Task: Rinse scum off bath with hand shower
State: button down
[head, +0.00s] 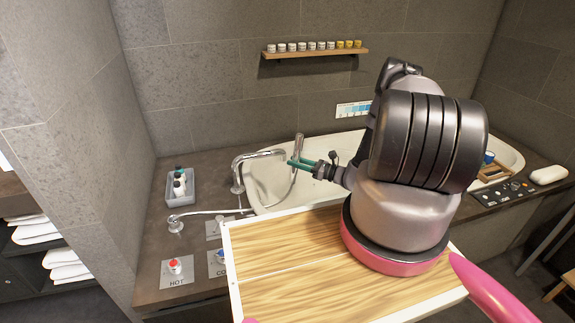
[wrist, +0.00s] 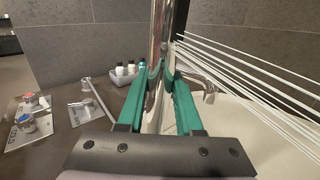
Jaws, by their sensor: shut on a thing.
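My gripper (head: 296,162) has green fingers, which are shut on the chrome hand shower (head: 299,145). The hand shower stands about upright over the left end of the white bath (head: 318,148). In the wrist view, its chrome handle (wrist: 161,35) rises between the green fingers (wrist: 158,88); its head is out of that view. Several thin white streaks, like water jets, fan to the right over the bath (wrist: 262,125). I cannot make out scum; my arm hides much of the bath.
A chrome spout (head: 257,155) stands close left of the hand shower. A hot knob (head: 174,265) and cold knob (head: 221,257) sit on the left ledge, near a grey tray (head: 181,199) of bottles. A wall shelf (head: 315,53) holds small jars. A wooden board (head: 275,290) lies in front.

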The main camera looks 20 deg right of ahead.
jog(key=shift+w+d+r, duration=0.1)
jog(key=shift+d+r, duration=0.05)
jog(key=shift+d, duration=2.35)
